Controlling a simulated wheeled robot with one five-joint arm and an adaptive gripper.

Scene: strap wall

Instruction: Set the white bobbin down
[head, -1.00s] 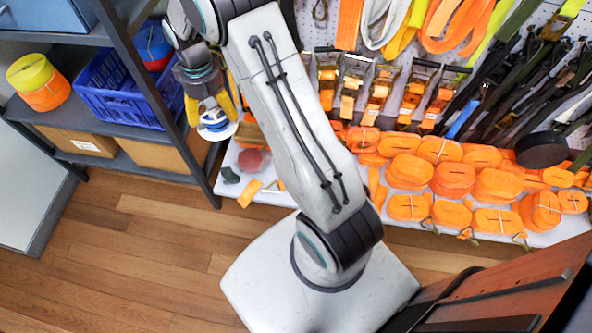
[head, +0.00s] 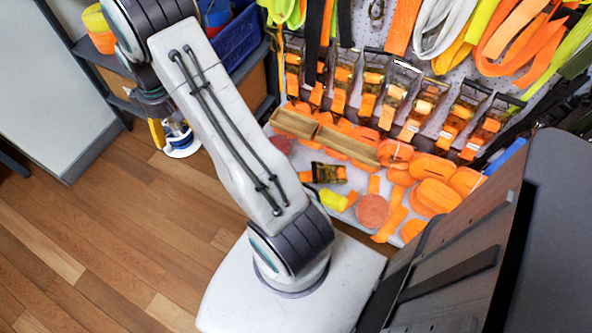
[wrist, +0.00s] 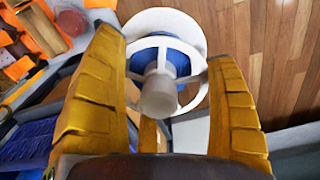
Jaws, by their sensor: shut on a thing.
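The white bobbin (wrist: 190,32), with blue material wound on it, is between the yellow fingers of my gripper (wrist: 165,85) in the wrist view. My gripper is shut on it. In the head view the bobbin (head: 182,148) hangs below my gripper (head: 160,132) at the left, partly hidden by a finger and my arm. It appears to be held in the air, with wooden floor behind it. The wrist view shows no surface touching it.
A shelf unit (head: 85,45) with a blue crate (head: 236,40) stands behind my arm. A low white bench (head: 345,212) along the strap wall carries orange strap rolls (head: 436,194) and wooden trays (head: 346,144). A dark panel (head: 470,240) stands at the right. Wooden floor (head: 90,250) is clear at the left.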

